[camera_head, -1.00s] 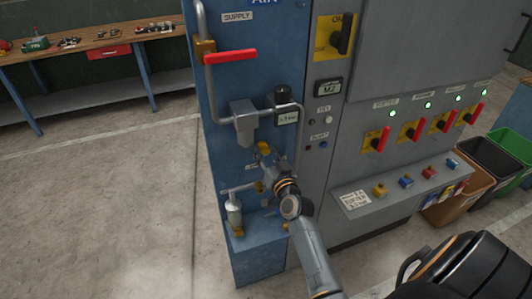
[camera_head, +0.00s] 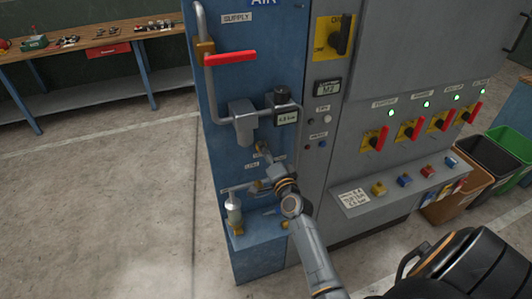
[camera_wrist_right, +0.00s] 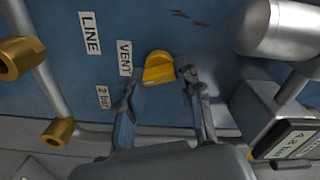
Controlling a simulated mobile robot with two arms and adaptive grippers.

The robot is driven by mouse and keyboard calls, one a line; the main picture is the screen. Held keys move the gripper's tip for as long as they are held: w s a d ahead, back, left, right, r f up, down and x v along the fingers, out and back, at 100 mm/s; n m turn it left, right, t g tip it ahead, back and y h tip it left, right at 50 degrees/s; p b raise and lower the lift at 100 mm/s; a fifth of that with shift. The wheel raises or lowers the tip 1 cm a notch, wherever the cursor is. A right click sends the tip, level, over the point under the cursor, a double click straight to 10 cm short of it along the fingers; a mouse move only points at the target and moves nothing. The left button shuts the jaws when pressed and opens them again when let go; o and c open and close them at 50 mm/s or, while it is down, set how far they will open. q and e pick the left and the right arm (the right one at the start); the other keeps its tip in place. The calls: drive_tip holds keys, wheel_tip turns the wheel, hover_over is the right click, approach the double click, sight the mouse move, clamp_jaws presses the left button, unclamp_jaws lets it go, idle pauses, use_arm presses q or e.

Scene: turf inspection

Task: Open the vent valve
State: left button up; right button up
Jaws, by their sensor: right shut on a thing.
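The vent valve's yellow knob (camera_wrist_right: 160,67) sits beside the VENT label (camera_wrist_right: 125,58) on the blue air panel (camera_head: 225,150). In the wrist view the right gripper (camera_wrist_right: 159,84) has one finger on each side of the knob and is shut on it. In the head view the right gripper (camera_head: 266,158) reaches up to the panel and mostly hides the knob. The left gripper is not in view.
A red supply lever (camera_head: 231,57) lies horizontal above. A pressure gauge (camera_head: 286,117) is just above and right of the gripper; it also shows in the wrist view (camera_wrist_right: 295,140). A grey cabinet (camera_head: 400,60) with red-handled switches stands right. Floor to the left is clear.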

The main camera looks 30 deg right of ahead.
drive_tip(key=shift+m, duration=2)
drive_tip(key=o, duration=1.1)
drive_tip(key=shift+o, duration=0.2)
drive_tip(key=v, duration=1.2)
drive_tip(key=shift+f, duration=0.1)
